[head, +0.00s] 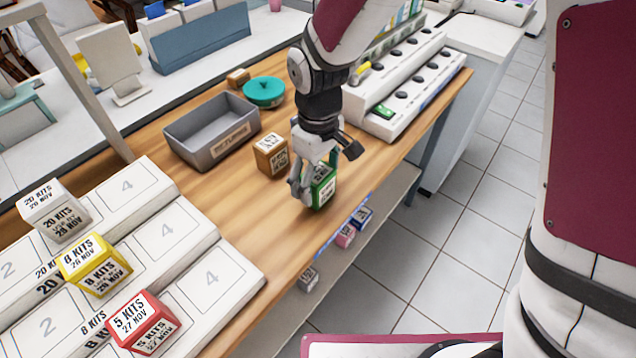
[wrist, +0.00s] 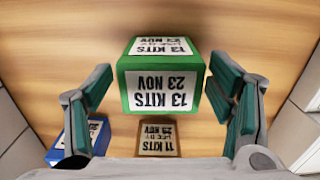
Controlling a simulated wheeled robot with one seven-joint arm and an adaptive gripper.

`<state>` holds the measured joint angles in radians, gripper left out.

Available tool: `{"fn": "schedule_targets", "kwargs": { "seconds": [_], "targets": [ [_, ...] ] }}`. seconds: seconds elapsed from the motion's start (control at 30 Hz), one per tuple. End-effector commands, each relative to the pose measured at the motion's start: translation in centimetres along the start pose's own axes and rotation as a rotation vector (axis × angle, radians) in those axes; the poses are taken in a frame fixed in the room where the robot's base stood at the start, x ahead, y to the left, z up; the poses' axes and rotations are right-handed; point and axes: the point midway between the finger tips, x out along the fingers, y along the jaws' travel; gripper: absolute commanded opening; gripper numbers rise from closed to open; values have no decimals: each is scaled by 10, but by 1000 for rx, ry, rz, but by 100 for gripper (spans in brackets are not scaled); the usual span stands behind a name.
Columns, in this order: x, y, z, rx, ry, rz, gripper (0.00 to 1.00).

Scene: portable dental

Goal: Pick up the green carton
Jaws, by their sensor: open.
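The green carton (head: 324,192) stands upright on the wooden table near its front edge. Its white label reads 13 KITS, 23 NOV in the wrist view (wrist: 162,90). My gripper (head: 316,184) is open, low over the table at the carton. In the wrist view, the carton lies between the two spread fingers of my gripper (wrist: 163,85), with a visible gap on each side. In the head view, the gripper hides part of the carton.
A grey bin (head: 212,130) is farther back. A white slotted rack (head: 400,85) stands right, label trays (head: 125,225) left. Small boxes sit on a lower shelf (head: 345,236).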

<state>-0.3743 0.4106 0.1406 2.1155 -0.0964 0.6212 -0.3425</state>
Motion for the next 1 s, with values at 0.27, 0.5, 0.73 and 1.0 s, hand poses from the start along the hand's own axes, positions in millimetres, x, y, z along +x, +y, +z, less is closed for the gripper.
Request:
{"fn": "schedule_targets", "kwargs": {
  "seconds": [0.27,0.5,0.73,1.0],
  "targets": [
    [25,-1,0,-1,0,0,75],
    [24,-1,0,0,0,0,64],
    [24,0,0,0,0,0,23],
    [24,0,0,0,0,0,23]
  ]
}}
